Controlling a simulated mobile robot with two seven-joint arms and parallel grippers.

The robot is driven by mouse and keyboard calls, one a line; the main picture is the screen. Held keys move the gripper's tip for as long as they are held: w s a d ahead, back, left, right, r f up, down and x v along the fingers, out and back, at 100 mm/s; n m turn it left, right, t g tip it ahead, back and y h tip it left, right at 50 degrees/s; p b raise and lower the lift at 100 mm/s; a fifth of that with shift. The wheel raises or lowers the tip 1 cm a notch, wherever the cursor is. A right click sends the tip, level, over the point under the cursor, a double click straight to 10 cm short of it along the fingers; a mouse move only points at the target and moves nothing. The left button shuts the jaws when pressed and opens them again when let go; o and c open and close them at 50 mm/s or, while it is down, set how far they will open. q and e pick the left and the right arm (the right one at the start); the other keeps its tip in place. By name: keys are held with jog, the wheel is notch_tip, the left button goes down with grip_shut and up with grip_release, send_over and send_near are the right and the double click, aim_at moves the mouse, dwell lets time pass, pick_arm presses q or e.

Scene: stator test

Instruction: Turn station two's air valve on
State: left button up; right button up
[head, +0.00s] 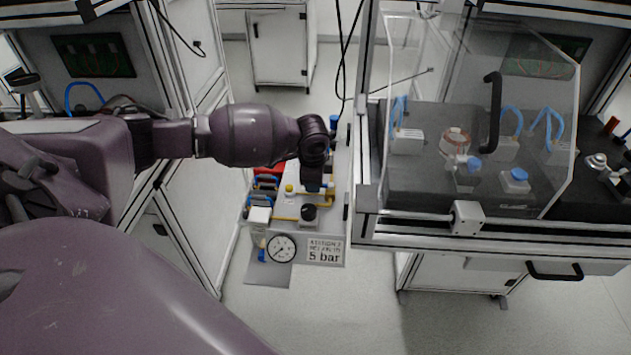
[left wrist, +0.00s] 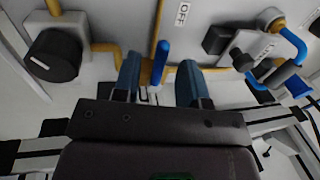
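My left gripper (head: 314,184) reaches down over a small panel (head: 326,221) between the two stations. In the left wrist view my left gripper (left wrist: 160,70) is open, its two blue-grey fingers apart. A blue valve lever (left wrist: 161,58) stands between the fingers, with a visible gap on each side. An OFF label (left wrist: 183,14) is on the panel beyond the lever. In the head view the gripper hides the lever. My right gripper is not in view.
A black knob (left wrist: 54,55) and yellow pipes lie left of the lever; a fitting with blue hose (left wrist: 290,45) lies right. A pressure gauge (head: 282,249) and a 5 bar sign (head: 325,250) are on the panel's front. A clear guard door (head: 540,110) stands at right.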

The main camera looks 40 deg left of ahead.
pick_arm(q)
jog(key=shift+w+f, duration=0.1)
jog(key=shift+f, duration=0.3)
grip_shut()
